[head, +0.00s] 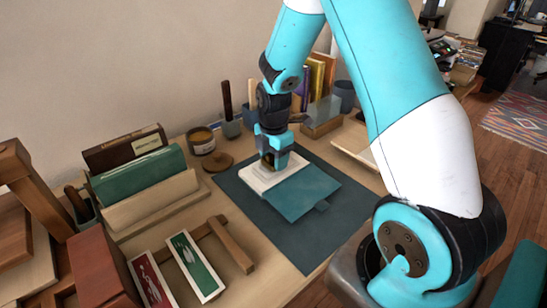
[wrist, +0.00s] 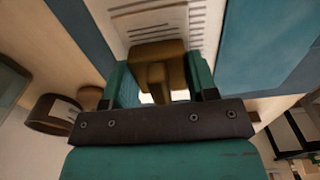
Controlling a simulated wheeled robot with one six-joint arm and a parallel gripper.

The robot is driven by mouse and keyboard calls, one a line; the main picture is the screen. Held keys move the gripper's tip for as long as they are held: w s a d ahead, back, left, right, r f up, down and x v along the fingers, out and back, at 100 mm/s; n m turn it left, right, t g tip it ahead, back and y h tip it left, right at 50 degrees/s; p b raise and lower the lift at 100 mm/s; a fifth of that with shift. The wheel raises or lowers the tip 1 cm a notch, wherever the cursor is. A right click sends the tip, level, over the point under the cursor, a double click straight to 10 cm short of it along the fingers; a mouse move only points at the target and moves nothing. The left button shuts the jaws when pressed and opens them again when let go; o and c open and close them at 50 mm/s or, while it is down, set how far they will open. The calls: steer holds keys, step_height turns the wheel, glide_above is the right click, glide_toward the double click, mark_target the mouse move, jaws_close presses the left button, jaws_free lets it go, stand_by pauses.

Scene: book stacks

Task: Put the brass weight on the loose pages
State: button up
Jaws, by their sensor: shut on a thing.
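The loose pages (head: 256,184) are a small white stack on a dark blue-green mat (head: 323,237). Lines of print show on them in the wrist view (wrist: 197,20). My gripper (head: 272,163) points down over the pages. In the wrist view my gripper (wrist: 160,84) is shut on the brass weight (wrist: 157,52), a brown-gold block with a narrower grip part between the teal fingers. The weight is seen against the pages. I cannot tell whether its base touches them. In the head view the fingers mostly hide the weight.
A blue-green folder (head: 303,192) lies right of the pages. A round tin (head: 201,141) and a wooden disc (head: 217,162) stand left of the mat. Upright books (head: 139,171) fill the left. A pen cup (head: 231,127) stands behind. The mat's front is clear.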

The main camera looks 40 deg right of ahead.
steer(key=shift+f, duration=0.1)
steer(key=o, duration=1.2)
step_height(320, 180, up, 12)
steer(key=shift+f+p, duration=0.1)
steer(key=shift+p, duration=0.3)
steer(key=s+a+r+m+y, duration=0.1)
steer(key=s+a+r+m, duration=0.3)
steer(key=a, duration=0.3)
steer(key=s+a+r+m+y, duration=0.1)
steer(key=s+a+r+m, duration=0.15)
steer(key=s+a, duration=0.35)
steer(key=s+a+r+m, duration=0.1)
steer(key=s+a, duration=0.2)
steer(key=s, duration=0.1)
steer(key=s+a+r+m+y, duration=0.1)
steer(key=s+a+m, duration=0.1)
steer(key=s+a, duration=0.1)
steer(key=s+a+r+m+y, duration=0.1)
steer(key=s+a+m, duration=0.1)
steer(key=s, duration=0.3)
steer(key=shift+s+a+r, duration=0.15)
steer(key=shift+a+r, duration=0.05)
steer(key=shift+a, duration=0.5)
